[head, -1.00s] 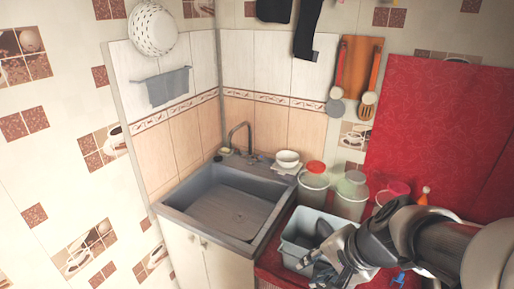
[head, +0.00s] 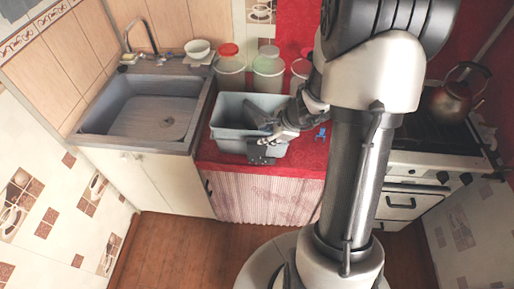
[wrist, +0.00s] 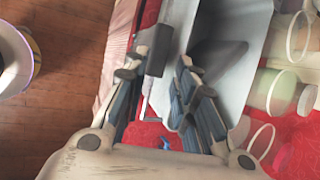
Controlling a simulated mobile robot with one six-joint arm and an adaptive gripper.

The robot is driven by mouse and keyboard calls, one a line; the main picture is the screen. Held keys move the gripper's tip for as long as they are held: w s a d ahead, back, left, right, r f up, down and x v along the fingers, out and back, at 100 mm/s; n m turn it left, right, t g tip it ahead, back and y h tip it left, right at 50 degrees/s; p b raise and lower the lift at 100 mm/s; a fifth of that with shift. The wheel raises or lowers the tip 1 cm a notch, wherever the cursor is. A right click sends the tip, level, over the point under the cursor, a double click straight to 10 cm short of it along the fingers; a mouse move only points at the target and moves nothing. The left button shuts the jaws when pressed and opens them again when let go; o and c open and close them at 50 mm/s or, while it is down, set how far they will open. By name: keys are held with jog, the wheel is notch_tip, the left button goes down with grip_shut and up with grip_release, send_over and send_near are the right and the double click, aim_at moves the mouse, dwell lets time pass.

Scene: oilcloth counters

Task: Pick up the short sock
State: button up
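My gripper (head: 266,134) is at the front edge of the grey-blue bin (head: 234,104) on the red counter. In the wrist view its two fingers (wrist: 160,78) stand apart, with the bin's near wall (wrist: 178,30) between and beyond them. A dark grey piece (wrist: 157,52) shows beside the left finger. A dark patch (wrist: 218,55) shows inside the bin and may be a shadow.
The sink (head: 142,112) is left of the bin. Jars with red (head: 229,62) and green (head: 268,66) lids stand behind it, and a white bowl (head: 197,48) by the tap. A stove with a kettle (head: 452,98) is at the right. A small blue thing (head: 320,133) lies right of the bin.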

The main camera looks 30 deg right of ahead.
aim_at(258, 151)
jog(key=b+x, duration=0.3)
jog(key=x, duration=0.5)
jog(key=shift+w+a+f, duration=0.1)
jog(key=shift+w+f, duration=0.05)
jog(key=shift+f, duration=0.2)
jog(key=shift+c, duration=0.3)
grip_shut()
